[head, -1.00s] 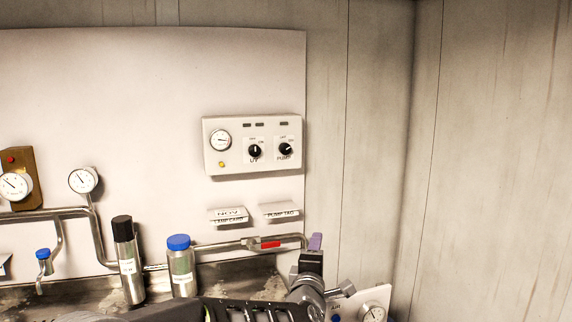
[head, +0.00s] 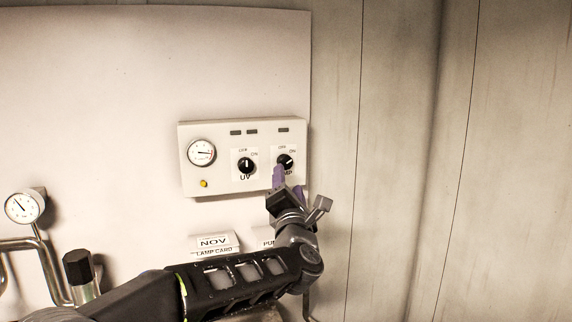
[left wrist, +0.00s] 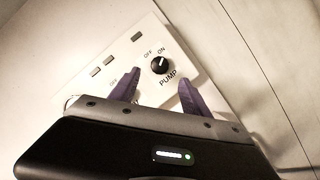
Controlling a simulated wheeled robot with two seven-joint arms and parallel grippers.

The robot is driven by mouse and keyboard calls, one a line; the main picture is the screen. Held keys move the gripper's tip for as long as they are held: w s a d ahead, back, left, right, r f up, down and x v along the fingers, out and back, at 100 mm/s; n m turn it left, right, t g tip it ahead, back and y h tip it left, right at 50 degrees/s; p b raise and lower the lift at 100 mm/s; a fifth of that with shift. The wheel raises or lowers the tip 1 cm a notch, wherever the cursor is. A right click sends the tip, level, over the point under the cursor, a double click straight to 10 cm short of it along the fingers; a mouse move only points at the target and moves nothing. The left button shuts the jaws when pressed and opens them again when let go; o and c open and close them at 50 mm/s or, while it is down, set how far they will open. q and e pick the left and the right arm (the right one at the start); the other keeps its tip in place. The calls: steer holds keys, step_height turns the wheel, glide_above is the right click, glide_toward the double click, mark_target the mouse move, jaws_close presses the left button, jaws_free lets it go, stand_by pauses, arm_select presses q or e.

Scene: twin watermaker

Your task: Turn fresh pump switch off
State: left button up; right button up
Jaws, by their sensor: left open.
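A white control panel (head: 222,184) is mounted on the wall. Its black PUMP knob (head: 285,161) is at the right, with OFF and ON printed above it; its pointer is turned toward ON. My left gripper (head: 279,176) is just below the knob, its purple fingertips partly covering the PUMP label. In the left wrist view, the PUMP knob (left wrist: 160,65) lies ahead of and between the two spread purple fingers (left wrist: 157,90), with nothing between them. I cannot tell whether a finger touches the knob. My right gripper is not in view.
A black UV knob (head: 246,166) is left of the PUMP knob, with a gauge (head: 201,153) and a yellow button (head: 204,184) further left. A lamp card holder (head: 214,243) is below. Bare wall is to the right.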

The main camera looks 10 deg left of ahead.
mark_target(286, 164)
arm_select(q)
steer(key=p+x, duration=0.3)
steer(key=x, duration=0.3)
steer(key=shift+w+a+r+p, duration=0.1)
steer(key=shift+w+r+p, duration=0.1)
steer(key=shift+p, duration=0.15)
steer(key=shift+w+a, duration=0.2)
steer(key=shift+w, duration=0.4)
steer(key=shift+c, duration=0.5)
jaws_close()
